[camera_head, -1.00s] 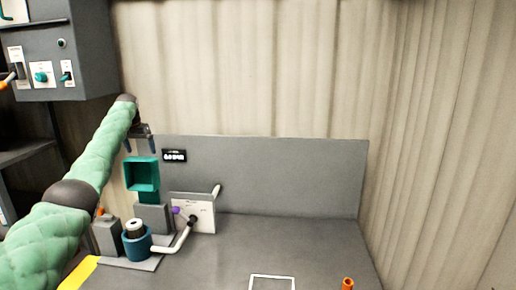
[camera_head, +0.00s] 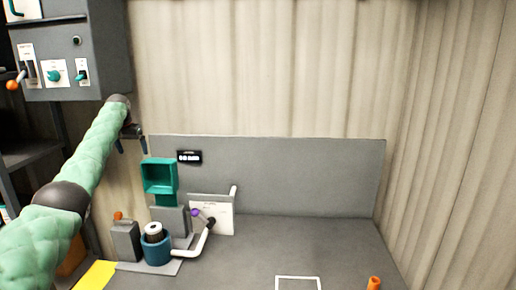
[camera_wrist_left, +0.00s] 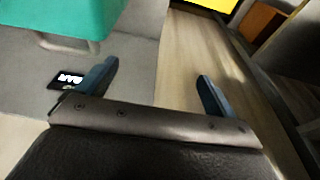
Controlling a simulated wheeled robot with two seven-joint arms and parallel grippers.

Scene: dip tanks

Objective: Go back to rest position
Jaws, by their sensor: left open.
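My left gripper (camera_head: 131,146) is raised at the left in the head view, at the end of my green-sleeved arm, left of the teal box-shaped holder (camera_head: 159,176). In the left wrist view the left gripper (camera_wrist_left: 155,85) has its two blue fingers wide apart with nothing between them. The teal holder (camera_wrist_left: 75,15) also shows at the upper left there, apart from the fingers. My right gripper does not show.
A control cabinet (camera_head: 75,60) hangs at upper left. An orange piece (camera_head: 374,283) stands at front right. The bench's middle is clear.

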